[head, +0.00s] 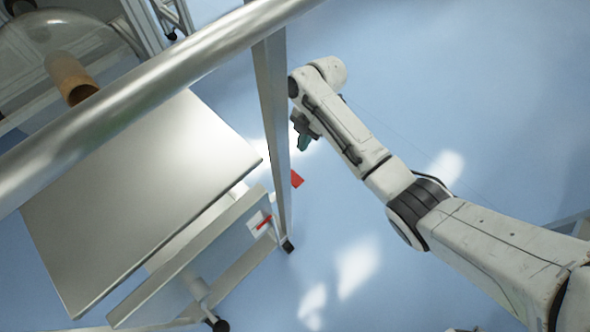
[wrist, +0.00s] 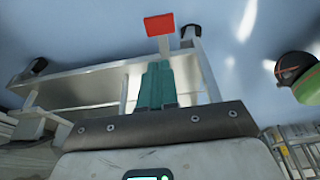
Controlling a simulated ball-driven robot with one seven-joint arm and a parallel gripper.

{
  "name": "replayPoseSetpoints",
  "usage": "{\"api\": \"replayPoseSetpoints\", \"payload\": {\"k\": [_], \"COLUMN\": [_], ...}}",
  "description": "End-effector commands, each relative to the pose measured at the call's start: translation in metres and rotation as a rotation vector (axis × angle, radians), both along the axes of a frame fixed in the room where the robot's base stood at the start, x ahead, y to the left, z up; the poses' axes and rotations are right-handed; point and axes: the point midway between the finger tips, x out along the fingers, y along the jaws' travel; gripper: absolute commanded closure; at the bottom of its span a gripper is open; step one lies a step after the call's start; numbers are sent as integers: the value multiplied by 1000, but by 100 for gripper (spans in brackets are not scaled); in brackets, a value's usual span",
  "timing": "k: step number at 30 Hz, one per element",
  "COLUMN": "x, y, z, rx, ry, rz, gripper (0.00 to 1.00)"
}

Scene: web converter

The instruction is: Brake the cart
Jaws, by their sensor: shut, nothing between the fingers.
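The cart (head: 140,190) stands at the left of the head view, with a flat steel top and a thick round rail across it. A red pedal-like plate (head: 297,180) shows beside its right upright, low down. In the wrist view a red plate (wrist: 160,24) on a pale stem stands just beyond my fingertips, by the cart's metal frame (wrist: 85,82). My gripper (head: 303,143) is right of the upright, above the floor. Its teal fingers (wrist: 156,72) are together and empty. I cannot tell the exact gap between them and the red plate.
A second small red part (head: 264,222) sits on the cart's lower frame. Black casters (head: 287,245) are at its base. A clear cover with a brown roll (head: 72,78) is at upper left. A black and green object (wrist: 308,75) is at the wrist view's right. Blue floor right of the cart is mostly clear.

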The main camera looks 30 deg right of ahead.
Motion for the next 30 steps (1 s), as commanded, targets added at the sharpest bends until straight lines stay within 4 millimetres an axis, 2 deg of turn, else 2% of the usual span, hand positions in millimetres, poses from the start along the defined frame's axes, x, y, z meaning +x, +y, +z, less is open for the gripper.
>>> {"api": "replayPoseSetpoints", "payload": {"k": [6,11,24,30], "x": [0,-2,-9,-9], "y": [1,4,27,28], "z": [-1,-16,-98,-124], "rx": [0,0,1,-1], "ry": [0,3,1,0], "rz": [-1,-1,-1,-2], "gripper": [100,100,100,100]}}
